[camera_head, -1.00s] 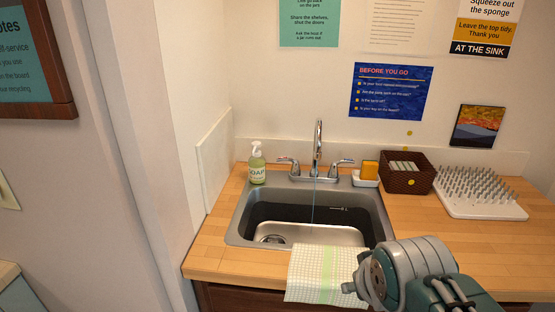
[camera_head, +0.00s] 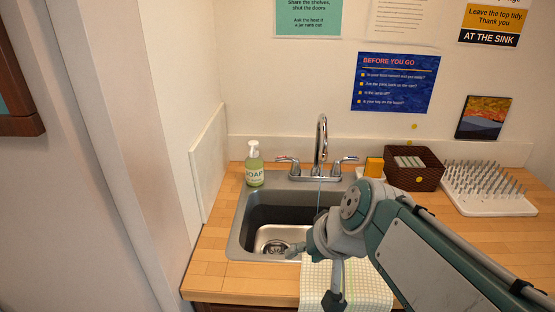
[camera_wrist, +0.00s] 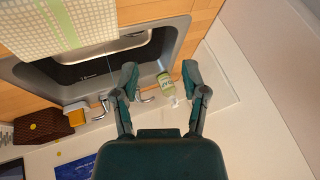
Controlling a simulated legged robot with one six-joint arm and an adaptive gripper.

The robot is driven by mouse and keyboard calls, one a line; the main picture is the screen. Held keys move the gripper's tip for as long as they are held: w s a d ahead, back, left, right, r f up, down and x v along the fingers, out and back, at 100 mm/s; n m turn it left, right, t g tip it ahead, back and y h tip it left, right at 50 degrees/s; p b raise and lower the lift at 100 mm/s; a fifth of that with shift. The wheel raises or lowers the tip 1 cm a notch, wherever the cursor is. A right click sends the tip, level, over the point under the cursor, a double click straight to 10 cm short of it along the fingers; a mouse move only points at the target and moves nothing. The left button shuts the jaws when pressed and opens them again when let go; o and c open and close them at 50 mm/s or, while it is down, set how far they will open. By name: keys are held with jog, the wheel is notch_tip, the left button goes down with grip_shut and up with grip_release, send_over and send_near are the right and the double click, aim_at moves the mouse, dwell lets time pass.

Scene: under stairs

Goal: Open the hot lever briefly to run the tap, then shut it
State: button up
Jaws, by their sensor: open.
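The tap (camera_head: 321,140) stands behind the sink (camera_head: 241,226), with a left lever (camera_head: 288,165) and a right lever (camera_head: 345,165). No hot or cold mark is readable on them. A thin bluish line of water (camera_head: 319,194) hangs below the spout. My gripper (camera_head: 314,276) is open and empty at the sink's front edge, well short of the levers. In the wrist view, turned upside down, its fingers (camera_wrist: 160,74) frame the soap bottle (camera_wrist: 164,82), with one lever (camera_wrist: 146,97) beside the left finger. The fingers appear apart from both.
A soap bottle (camera_head: 254,168) stands left of the tap. A sponge (camera_head: 374,167) in a holder, a brown basket (camera_head: 414,178) and a spiked drying rack (camera_head: 490,208) stand to the right. A checked towel (camera_head: 371,290) hangs over the front edge. A wall closes the left side.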

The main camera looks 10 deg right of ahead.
jog(key=w+a+m+t+y, duration=0.25)
jog(key=w+m+y, duration=0.25)
jog(key=w, duration=1.8)
jog(key=m+t+h, duration=0.2)
jog(key=m+t, duration=0.5)
jog(key=m, duration=0.1)
send_near(279, 160)
jog(key=x, duration=1)
jog(key=shift+w+d+f, duration=0.1)
jog(key=shift+w+f, duration=0.2)
jog(key=shift+w, duration=0.1)
jog(key=shift+y, duration=0.3)
grip_shut()
